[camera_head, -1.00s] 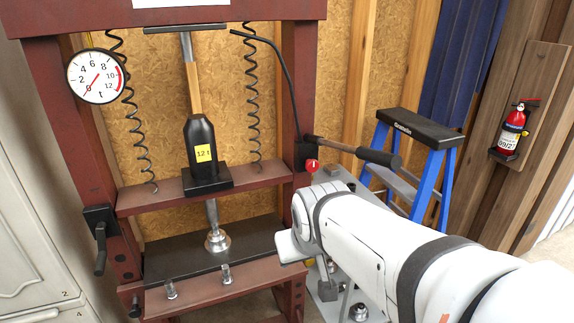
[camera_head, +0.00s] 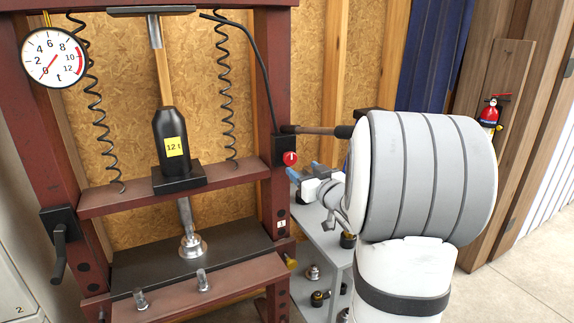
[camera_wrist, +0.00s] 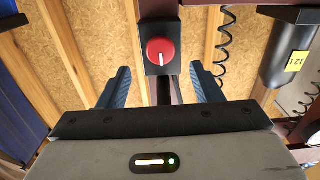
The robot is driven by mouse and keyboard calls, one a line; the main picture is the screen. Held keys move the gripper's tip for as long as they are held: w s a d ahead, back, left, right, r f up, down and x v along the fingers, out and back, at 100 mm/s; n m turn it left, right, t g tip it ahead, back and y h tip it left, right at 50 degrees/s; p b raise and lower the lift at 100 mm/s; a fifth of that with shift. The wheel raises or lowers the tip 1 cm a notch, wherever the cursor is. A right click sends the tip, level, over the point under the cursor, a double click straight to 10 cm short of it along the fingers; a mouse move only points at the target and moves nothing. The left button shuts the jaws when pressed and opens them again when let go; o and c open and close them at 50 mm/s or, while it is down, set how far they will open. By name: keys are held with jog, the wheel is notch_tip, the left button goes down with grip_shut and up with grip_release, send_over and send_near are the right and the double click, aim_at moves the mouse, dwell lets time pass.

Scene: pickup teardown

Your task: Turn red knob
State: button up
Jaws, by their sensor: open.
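The red knob (camera_head: 290,158) is round with a white pointer line. It sits on a black box (camera_head: 279,150) on the right post of the dark red press. In the wrist view the knob (camera_wrist: 160,51) faces me near the top middle, its white line pointing down in that picture. My gripper (camera_wrist: 160,70) is open, with one blue finger on each side of the box and nothing between them touching the knob. In the head view my gripper (camera_head: 306,172) is just right of and below the knob, partly hidden by my arm.
The lever handle (camera_head: 315,130) sticks out right from the press post above my gripper. A grey cart (camera_head: 318,222) stands below it. A gauge (camera_head: 54,57), coiled hoses and a 12 t jack (camera_head: 171,140) are at left. Open floor lies at lower right.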

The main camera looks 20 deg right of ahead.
aim_at(292, 160)
jog(key=w+p, duration=0.1)
jog(key=w, duration=0.6)
jog(key=shift+a, duration=0.15)
jog(key=shift+c, duration=0.5)
